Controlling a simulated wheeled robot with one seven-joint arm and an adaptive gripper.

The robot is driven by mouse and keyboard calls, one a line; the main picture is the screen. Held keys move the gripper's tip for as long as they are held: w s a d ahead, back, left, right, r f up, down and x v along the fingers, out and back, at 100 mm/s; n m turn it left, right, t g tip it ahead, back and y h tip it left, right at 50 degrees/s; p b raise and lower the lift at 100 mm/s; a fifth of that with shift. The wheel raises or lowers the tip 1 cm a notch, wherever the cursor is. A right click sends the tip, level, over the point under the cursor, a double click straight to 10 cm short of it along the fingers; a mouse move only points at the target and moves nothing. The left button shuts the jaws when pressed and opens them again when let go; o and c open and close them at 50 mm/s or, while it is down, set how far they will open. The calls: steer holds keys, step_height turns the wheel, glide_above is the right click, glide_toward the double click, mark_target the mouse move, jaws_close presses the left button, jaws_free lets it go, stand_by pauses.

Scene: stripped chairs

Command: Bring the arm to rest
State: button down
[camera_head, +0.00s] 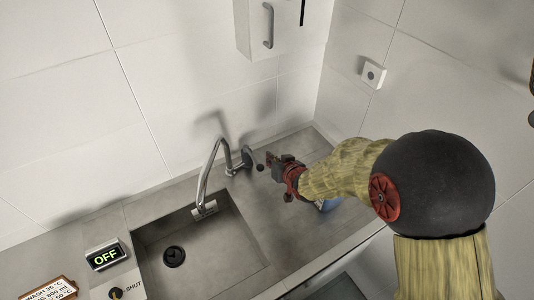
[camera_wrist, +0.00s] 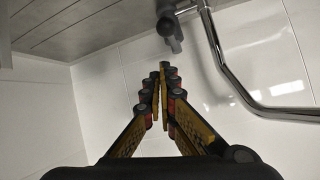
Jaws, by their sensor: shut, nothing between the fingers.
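My arm reaches in from the right in the head view, over the counter (camera_head: 262,199) to the right of the sink. My gripper (camera_head: 268,158) is at its far end, close to the tap's lever (camera_head: 247,158); I cannot tell whether they touch. In the wrist view my gripper (camera_wrist: 163,90) has its two fingers together at the tips, with nothing between them. The tap's spout (camera_wrist: 250,95) curves past on the right in the wrist view, and a grey tap part (camera_wrist: 170,30) shows just beyond the fingertips.
The sink (camera_head: 160,245) lies to the left, with a drain and a tall spout (camera_head: 208,175) over it. An OFF display box (camera_head: 105,256) and a label card (camera_head: 50,290) are at lower left. A wall cabinet (camera_head: 270,25) hangs above. A blue thing (camera_head: 328,205) is partly hidden under my arm.

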steer(key=s, duration=0.1)
steer(key=s+d, duration=0.2)
steer(key=shift+r, duration=0.25)
